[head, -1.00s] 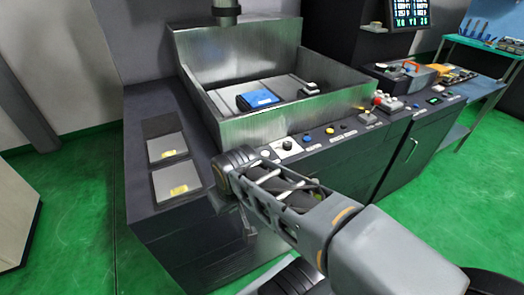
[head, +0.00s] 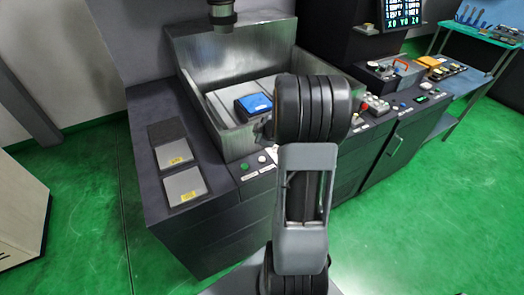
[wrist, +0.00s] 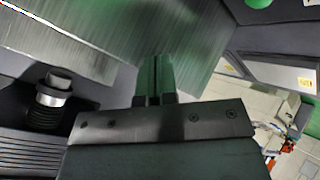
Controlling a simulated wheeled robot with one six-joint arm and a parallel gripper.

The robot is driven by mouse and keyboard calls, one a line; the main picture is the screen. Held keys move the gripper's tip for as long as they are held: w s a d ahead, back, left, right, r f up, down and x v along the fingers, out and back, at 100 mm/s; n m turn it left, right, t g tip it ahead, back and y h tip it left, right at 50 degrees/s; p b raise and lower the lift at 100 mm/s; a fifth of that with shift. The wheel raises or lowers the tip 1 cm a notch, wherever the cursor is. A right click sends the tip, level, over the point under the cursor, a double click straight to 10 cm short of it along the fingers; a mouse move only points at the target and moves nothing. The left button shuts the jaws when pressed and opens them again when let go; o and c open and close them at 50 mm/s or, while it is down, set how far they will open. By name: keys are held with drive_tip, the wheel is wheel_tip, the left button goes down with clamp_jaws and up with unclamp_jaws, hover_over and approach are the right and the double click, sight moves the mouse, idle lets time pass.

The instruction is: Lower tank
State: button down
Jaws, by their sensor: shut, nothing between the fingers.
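The tank (head: 232,143) is an open, brushed-metal box set in the machine's dark top; its walls stand up around a work area holding a blue block (head: 255,103). My arm covers the tank's right part and the middle of the control row in front of it. My gripper is hidden behind my arm in the head view. In the wrist view my gripper (wrist: 157,62) is shut, with its two fingers together and nothing between them. The metal tank wall (wrist: 85,35) lies beyond them. A green button (wrist: 258,3) is cut off at the top edge.
A green button (head: 244,167) and a white button (head: 262,158) sit on the front strip. In the wrist view a black knob with a silver ring (wrist: 50,100) stands at left. Two grey plates, one nearer (head: 185,187), lie left of the tank. Green floor is clear at front right.

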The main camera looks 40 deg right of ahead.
drive_tip(key=shift+s+d+f+n+y, duration=0.1)
drive_tip(key=shift+s+f+n+y, duration=0.2)
drive_tip(key=shift+f+n+y, duration=0.15)
drive_tip(key=shift+f, duration=0.15)
drive_tip(key=b, duration=0.8)
hover_over(261, 159)
wheel_tip(261, 159, down, 7)
drive_tip(key=shift+s+f, duration=0.15)
drive_tip(key=shift+f, duration=0.05)
drive_tip(key=shift+f+b, duration=0.5)
drive_tip(key=shift+f, duration=0.15)
drive_tip(key=shift+f, duration=0.2)
idle(1.1)
drive_tip(key=shift+f, duration=0.2)
